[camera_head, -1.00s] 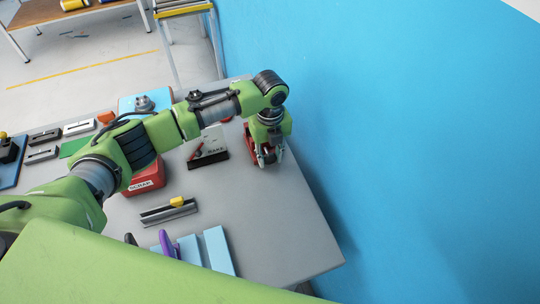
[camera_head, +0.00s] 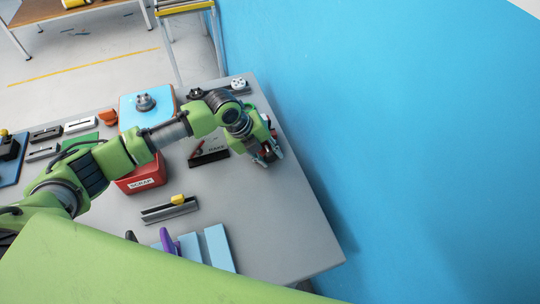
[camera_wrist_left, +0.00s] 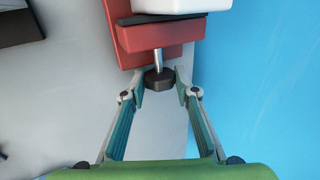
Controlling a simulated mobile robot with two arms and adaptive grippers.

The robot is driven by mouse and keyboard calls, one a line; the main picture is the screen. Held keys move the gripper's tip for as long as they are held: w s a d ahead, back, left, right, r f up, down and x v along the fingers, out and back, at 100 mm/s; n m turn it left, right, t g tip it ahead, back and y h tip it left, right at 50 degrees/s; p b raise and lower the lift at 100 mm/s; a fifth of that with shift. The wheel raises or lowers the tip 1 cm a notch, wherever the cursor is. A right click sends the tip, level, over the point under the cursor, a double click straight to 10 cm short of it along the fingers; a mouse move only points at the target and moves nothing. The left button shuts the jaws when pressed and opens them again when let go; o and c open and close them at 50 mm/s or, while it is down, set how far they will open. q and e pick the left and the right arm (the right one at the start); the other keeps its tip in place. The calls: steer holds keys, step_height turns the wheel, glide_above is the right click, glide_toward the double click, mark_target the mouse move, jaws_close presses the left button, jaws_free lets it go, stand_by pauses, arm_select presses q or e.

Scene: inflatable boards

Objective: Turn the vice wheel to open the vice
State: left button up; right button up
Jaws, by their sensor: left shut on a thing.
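The red vice (camera_wrist_left: 160,38) is at the top of the left wrist view, with a white block (camera_wrist_left: 180,5) at its upper end. A short metal screw runs from the vice to a dark wheel (camera_wrist_left: 158,79). My left gripper (camera_wrist_left: 161,84) is shut on this wheel, with one fingertip at each side of it. In the head view my left gripper (camera_head: 268,158) is near the right edge of the grey table, and its wrist hides most of the vice. My right gripper is not in view.
A blue wall (camera_head: 400,140) stands close to the table's right edge. A red SCRAP bin (camera_head: 143,181), a dark stand with a white card (camera_head: 208,158), a rail with a yellow piece (camera_head: 170,210) and light blue boards (camera_head: 219,250) are on the grey table (camera_head: 265,215).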

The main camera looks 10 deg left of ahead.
arm_select(q)
steer(key=shift+a+f+t+h+b, duration=0.2)
steer(key=shift+t+h+b, duration=0.2)
steer(key=shift+h+b, duration=0.25)
steer(key=shift+d+r+b, duration=0.1)
steer(key=shift+r+b, duration=0.05)
steer(key=shift+b, duration=0.2)
steer(key=shift+h, duration=0.25)
steer(key=o, duration=1.1)
steer(key=shift+c, duration=0.2)
